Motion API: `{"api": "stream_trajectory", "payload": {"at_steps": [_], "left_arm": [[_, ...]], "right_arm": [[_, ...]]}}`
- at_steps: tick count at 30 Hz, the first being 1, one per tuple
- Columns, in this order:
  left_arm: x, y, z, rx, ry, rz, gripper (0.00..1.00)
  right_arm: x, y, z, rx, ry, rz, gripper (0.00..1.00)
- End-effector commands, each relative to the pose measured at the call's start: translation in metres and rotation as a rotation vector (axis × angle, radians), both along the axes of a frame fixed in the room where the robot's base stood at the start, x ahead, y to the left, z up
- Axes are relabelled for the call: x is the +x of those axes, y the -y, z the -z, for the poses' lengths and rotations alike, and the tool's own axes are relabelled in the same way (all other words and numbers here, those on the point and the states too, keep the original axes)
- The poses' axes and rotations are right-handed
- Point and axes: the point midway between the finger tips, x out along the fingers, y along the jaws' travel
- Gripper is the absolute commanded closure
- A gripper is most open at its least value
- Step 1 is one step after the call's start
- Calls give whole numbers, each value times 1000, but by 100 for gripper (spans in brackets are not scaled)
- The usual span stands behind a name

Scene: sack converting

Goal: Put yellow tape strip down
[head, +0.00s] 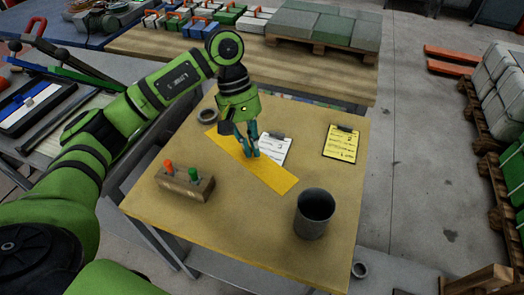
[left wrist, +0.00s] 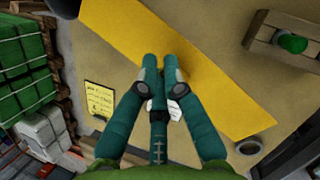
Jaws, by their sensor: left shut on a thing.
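The yellow tape strip (head: 273,176) is a long flat band lying diagonally across the middle of the wooden table (head: 160,222). My left gripper (head: 251,155) points down at the middle of the strip, its teal fingers shut on it. In the left wrist view, the fingertips of my left gripper (left wrist: 158,62) are close together at the edge of the yellow tape strip (left wrist: 225,100), which runs from upper left to lower right. I cannot tell whether the strip touches the tabletop or hangs just above it. My right gripper is out of view.
A wooden block (head: 185,187) with red and green handles stands left of the strip, a dark cup (head: 315,213) to its right. A white clipboard (head: 275,149) lies partly behind the strip and fingers. A yellow clipboard (head: 341,145) and a grey ring (head: 207,115) lie farther back.

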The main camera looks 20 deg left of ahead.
Motion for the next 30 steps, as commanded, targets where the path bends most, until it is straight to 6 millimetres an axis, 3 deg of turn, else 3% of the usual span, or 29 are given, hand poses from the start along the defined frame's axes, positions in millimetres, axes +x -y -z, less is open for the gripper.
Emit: {"api": "stream_trajectory", "payload": {"at_steps": [1, 10, 15, 21, 30], "left_arm": [[5, -8, -9, -6, 8, -80, 100], [26, -43, -28, -17, 65, -422, 100], [26, -42, 12, -16, 60, -424, 100], [26, -42, 40, -17, 63, -420, 100], [25, -41, 89, -18, 60, -420, 100]], "right_arm": [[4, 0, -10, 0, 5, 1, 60], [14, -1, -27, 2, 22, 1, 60], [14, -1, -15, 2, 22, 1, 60], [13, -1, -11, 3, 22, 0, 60], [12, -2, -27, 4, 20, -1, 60]]}}
